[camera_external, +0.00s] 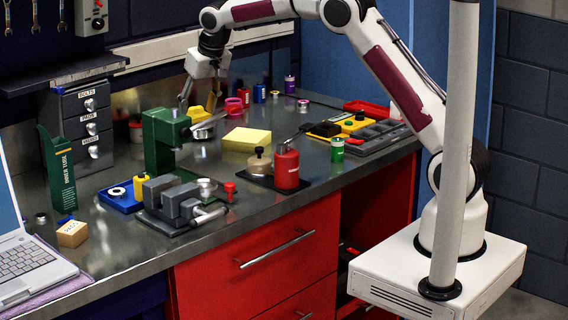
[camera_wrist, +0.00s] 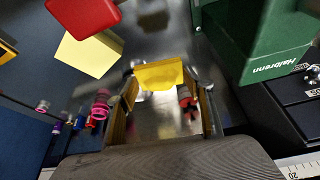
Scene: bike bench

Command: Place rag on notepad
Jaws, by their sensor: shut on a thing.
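My gripper (camera_external: 198,104) is above the back part of the bench, just right of the green press. It is shut on a yellow rag (camera_external: 199,115), which shows between the fingers. In the wrist view the rag (camera_wrist: 159,75) spans the two fingertips of my gripper (camera_wrist: 161,84). The notepad (camera_external: 246,139) is a pale yellow square pad lying flat on the bench, to the right of and nearer the camera than my gripper. In the wrist view the notepad (camera_wrist: 88,54) is at the upper left, apart from the rag, and its top looks bare.
The green press (camera_external: 163,138) stands close left of my gripper.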

